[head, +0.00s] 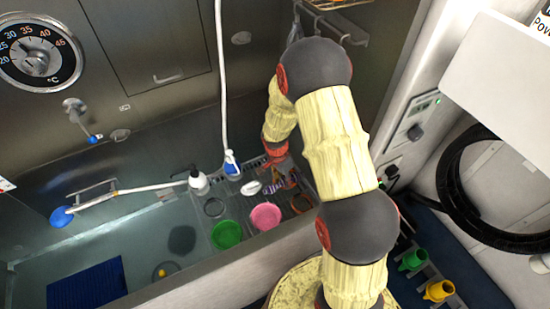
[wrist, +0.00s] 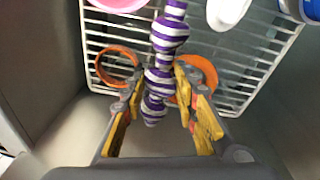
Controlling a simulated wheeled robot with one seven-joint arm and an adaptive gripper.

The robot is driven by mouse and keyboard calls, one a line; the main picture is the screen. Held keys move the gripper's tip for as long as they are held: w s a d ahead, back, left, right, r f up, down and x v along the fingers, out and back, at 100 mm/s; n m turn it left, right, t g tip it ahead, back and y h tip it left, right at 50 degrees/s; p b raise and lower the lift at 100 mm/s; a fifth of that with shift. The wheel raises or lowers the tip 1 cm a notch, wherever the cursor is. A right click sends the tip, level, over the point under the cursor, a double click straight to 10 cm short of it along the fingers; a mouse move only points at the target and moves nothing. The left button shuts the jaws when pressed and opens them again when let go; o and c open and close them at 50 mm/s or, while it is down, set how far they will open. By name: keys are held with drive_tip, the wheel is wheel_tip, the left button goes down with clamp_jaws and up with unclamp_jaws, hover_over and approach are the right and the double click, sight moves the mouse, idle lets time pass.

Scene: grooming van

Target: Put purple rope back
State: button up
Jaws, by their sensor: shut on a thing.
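The purple rope (wrist: 168,35), striped purple and white with knotted bulges, runs up and down the middle of the wrist view. My gripper (wrist: 158,88) is shut on the rope near its lower end, with a yellow and grey finger on each side. The rope's lower tip hangs between the fingers, and its upper end leaves the picture. In the head view a small part of the purple rope (head: 272,187) shows just beyond my arm, low over the slatted rack. My gripper is mostly hidden there behind my own arm.
The wire rack (wrist: 225,98) carries an orange ring (wrist: 117,65) and another orange ring behind the right finger. A pink bowl (head: 265,216), green bowl (head: 227,235), white oval item (head: 251,187) and blue-white bottle (head: 232,165) crowd around. A hose (head: 220,80) hangs nearby.

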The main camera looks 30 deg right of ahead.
drive_tip(key=shift+w+d, duration=0.2)
drive_tip(key=shift+w+a, duration=0.1)
drive_tip(key=shift+w, duration=0.3)
drive_tip(key=w, duration=0.5)
drive_tip(key=w+d+f, duration=0.1)
drive_tip(key=w, duration=0.5)
drive_tip(key=w+f, duration=0.1)
drive_tip(key=w, duration=0.5)
drive_tip(key=shift+d+f+p, duration=0.15)
drive_tip(key=shift+f+p, duration=0.05)
drive_tip(key=shift+p, duration=0.1)
drive_tip(key=shift+w+f, duration=0.1)
drive_tip(key=shift+f, duration=2.2)
drive_tip(key=shift+f, duration=0.15)
drive_tip(key=o, duration=1.2)
